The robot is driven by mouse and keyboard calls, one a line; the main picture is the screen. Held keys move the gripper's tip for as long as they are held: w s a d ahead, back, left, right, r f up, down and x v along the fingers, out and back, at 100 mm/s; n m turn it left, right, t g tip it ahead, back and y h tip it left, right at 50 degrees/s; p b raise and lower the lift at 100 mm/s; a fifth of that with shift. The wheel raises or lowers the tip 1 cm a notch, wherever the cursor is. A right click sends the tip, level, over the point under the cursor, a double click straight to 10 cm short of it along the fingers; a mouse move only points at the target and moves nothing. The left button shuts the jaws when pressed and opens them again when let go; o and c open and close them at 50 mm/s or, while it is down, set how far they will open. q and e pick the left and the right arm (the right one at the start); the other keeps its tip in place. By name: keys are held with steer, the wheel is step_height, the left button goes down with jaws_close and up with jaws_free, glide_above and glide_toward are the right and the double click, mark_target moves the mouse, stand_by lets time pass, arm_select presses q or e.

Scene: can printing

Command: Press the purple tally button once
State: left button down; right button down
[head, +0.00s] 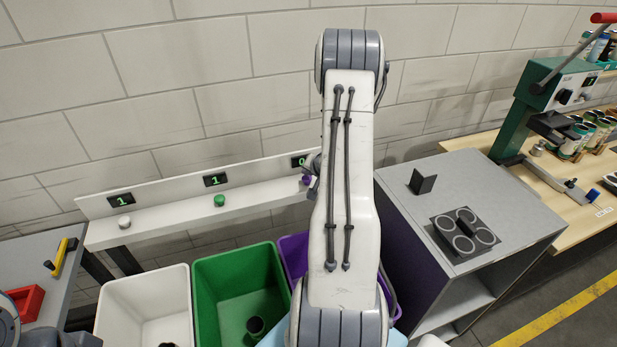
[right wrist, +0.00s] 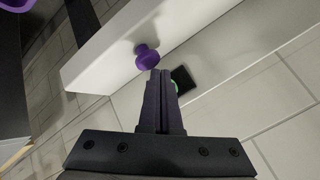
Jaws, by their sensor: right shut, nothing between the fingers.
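The purple tally button (head: 306,180) sits at the right end of the white shelf, partly hidden behind my right arm in the head view. It shows clearly in the right wrist view (right wrist: 147,57) as a round purple knob. My right gripper (right wrist: 160,74) is shut and empty, its fingertips close to the button; whether they touch it I cannot tell. The display above the button (head: 299,162) reads 0, partly covered by my arm. A dark part at the bottom left of the head view may be my left gripper; its fingers do not show.
A white button (head: 124,222) and a green button (head: 219,201) share the shelf, their displays both reading 1. White (head: 145,290), green (head: 232,270) and purple (head: 292,248) bins stand below. A grey cabinet (head: 470,185) stands to the right.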

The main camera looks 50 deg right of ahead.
mark_target(307, 179)
steer(key=shift+f+b, duration=0.6)
steer(key=shift+f, duration=0.3)
stand_by(0.9)
stand_by(0.4)
steer(key=shift+r+p, duration=1.3)
steer(key=shift+p, duration=0.05)
step_height(307, 179, up, 5)
steer(key=p, duration=0.5)
steer(key=shift+r, duration=0.1)
